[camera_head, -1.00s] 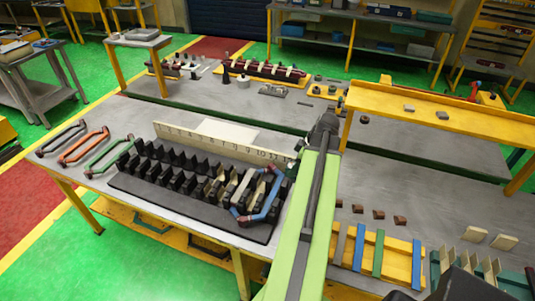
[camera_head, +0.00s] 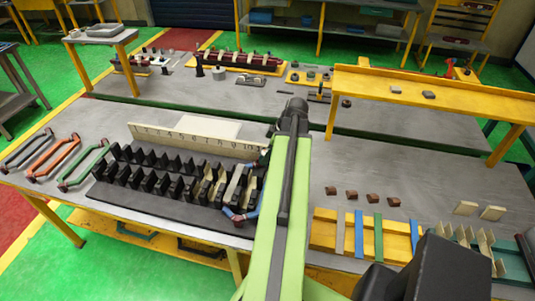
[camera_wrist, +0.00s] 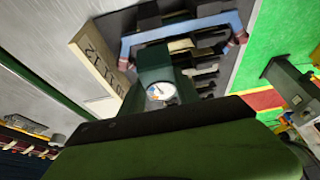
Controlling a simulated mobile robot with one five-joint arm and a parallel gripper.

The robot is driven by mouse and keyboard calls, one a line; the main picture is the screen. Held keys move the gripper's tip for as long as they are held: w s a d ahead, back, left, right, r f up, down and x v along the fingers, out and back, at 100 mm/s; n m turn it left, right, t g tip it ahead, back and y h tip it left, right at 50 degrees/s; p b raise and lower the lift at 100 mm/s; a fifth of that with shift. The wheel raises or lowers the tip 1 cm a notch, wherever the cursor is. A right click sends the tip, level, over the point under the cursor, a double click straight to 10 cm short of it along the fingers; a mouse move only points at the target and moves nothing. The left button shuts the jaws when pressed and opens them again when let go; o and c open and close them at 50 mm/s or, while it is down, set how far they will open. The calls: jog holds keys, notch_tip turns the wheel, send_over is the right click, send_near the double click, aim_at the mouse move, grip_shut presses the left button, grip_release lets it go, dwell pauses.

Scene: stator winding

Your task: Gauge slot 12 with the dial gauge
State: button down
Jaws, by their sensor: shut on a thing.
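The dial gauge (camera_wrist: 160,91), with a white round dial in a dark green body, is in the wrist view. My gripper (camera_wrist: 158,104) is shut on it; the jaws are mostly hidden. The black stator block (camera_head: 160,205), with two rows of slot teeth, lies on the bench. Its pale number strip (camera_head: 185,140) stands behind it; in the wrist view it reads 12, 11 and on. The gauge is over the high-numbered end, near the 12 mark. I cannot tell whether its tip is in a slot. A blue coil (camera_wrist: 185,33) with dark red ends sits at that end.
Grey, orange and green coil formers (camera_head: 55,158) lie left of the block. A yellow rack with coloured strips (camera_head: 345,250) and small brown blocks (camera_head: 351,195) are at the right. A yellow raised shelf (camera_head: 440,95) stands behind.

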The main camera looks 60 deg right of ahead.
jog(key=shift+f+b, duration=3.25)
jog(key=shift+f, duration=0.5)
jog(key=c, duration=0.8)
grip_release()
jog(key=p+v, duration=1.5)
jog(key=v, duration=0.2)
jog(key=shift+r+p, duration=0.3)
jog(key=shift+p, duration=0.1)
